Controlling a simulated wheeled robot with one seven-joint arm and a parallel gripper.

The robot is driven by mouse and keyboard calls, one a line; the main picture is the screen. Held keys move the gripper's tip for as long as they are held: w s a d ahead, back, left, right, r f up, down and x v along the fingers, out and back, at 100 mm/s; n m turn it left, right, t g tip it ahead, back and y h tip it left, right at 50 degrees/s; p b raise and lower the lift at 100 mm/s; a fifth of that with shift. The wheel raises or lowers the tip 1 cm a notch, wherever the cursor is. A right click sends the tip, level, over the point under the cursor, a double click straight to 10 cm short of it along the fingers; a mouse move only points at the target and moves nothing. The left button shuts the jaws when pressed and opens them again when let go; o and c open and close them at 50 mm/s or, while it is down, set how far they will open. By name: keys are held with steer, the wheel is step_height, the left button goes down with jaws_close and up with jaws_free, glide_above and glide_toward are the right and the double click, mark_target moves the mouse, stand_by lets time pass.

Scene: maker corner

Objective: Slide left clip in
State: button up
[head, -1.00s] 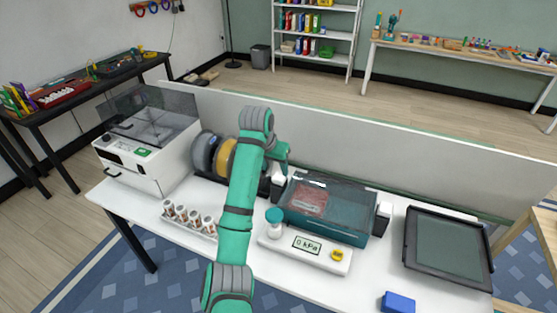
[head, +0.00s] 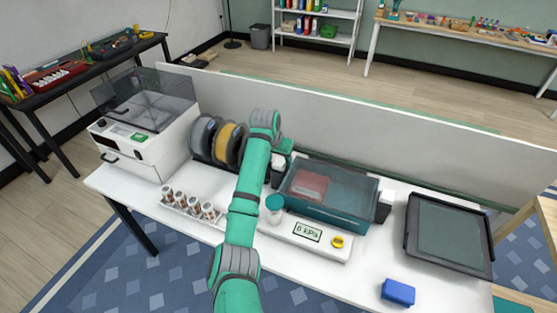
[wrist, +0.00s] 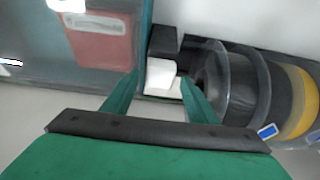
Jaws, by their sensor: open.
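The left clip, a white block (wrist: 160,74) with a black part behind it, stands at the left end of the teal clear-lidded box (wrist: 70,70). It also shows in the head view (head: 280,163), partly covered by my arm. My gripper (wrist: 161,80) is open, with one finger on each side of the white block in the wrist view. I cannot tell whether the fingers touch it. In the head view the fingertips are hidden. The box (head: 330,217) holds a reddish thing (head: 310,186). A similar white clip (head: 386,198) is at its right end.
Dark and yellow spools (head: 228,146) stand close left of the clip. A pressure panel (head: 320,240) reading about 0 kPa lies in front of the box. A row of small jars (head: 192,204), a black tray (head: 448,235) and a blue block (head: 398,292) share the table. A grey partition (head: 350,125) runs behind.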

steer(key=shift+w+f, duration=0.1)
steer(key=shift+f, duration=0.15)
jaws_close()
